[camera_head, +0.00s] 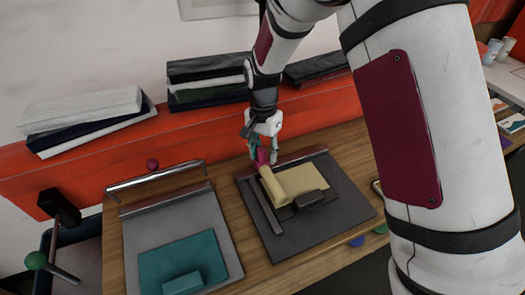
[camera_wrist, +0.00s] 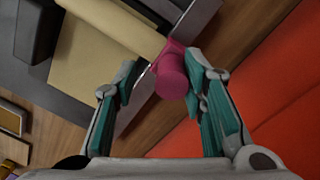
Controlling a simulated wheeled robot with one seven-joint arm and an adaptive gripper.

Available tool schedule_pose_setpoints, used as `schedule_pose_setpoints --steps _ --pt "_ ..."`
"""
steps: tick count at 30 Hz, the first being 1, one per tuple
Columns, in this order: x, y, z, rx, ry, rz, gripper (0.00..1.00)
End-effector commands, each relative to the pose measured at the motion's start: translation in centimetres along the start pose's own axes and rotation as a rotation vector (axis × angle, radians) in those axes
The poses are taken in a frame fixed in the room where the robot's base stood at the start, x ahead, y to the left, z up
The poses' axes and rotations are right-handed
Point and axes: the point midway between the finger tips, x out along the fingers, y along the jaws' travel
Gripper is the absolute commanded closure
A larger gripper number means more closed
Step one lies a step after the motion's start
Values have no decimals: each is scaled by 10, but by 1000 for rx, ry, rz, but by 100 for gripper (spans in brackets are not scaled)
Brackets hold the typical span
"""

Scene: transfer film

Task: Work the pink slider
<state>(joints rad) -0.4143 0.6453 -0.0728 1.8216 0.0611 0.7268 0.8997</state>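The pink slider (camera_head: 262,158) sits at the back end of a metal rail (camera_head: 262,205) on the dark grey board (camera_head: 345,205), beside a cream roll (camera_head: 272,186) and cream sheet (camera_head: 300,180). My gripper (camera_head: 262,142) is above it, pointing down. In the wrist view the slider's round knob (camera_wrist: 172,80) lies between the fingertips of my gripper (camera_wrist: 165,72). The fingers are apart. A gap shows on the knob's left; the right finger is close to it, and contact cannot be told.
A second grey board (camera_head: 222,225) with a teal sheet (camera_head: 165,262) and a metal bar (camera_head: 155,175) lies at left. A dark block (camera_head: 309,200) rests on the cream sheet. Folded cloth stacks (camera_head: 85,115) stand on the orange ledge (camera_head: 120,155) behind.

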Motion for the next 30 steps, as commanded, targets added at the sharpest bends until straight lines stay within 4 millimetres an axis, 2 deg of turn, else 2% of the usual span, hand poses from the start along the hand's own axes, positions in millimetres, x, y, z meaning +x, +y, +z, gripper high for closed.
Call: schedule_pose_setpoints --steps 1,10,16,26,30 --pt "-46 -13 -6 -4 34 -54 57" --pt "-102 -7 1 -9 26 -45 57" --pt "-119 -6 3 -13 23 -43 57" --pt "-115 -4 0 -5 21 -36 57" --pt "-124 -1 -8 -2 24 -41 57"
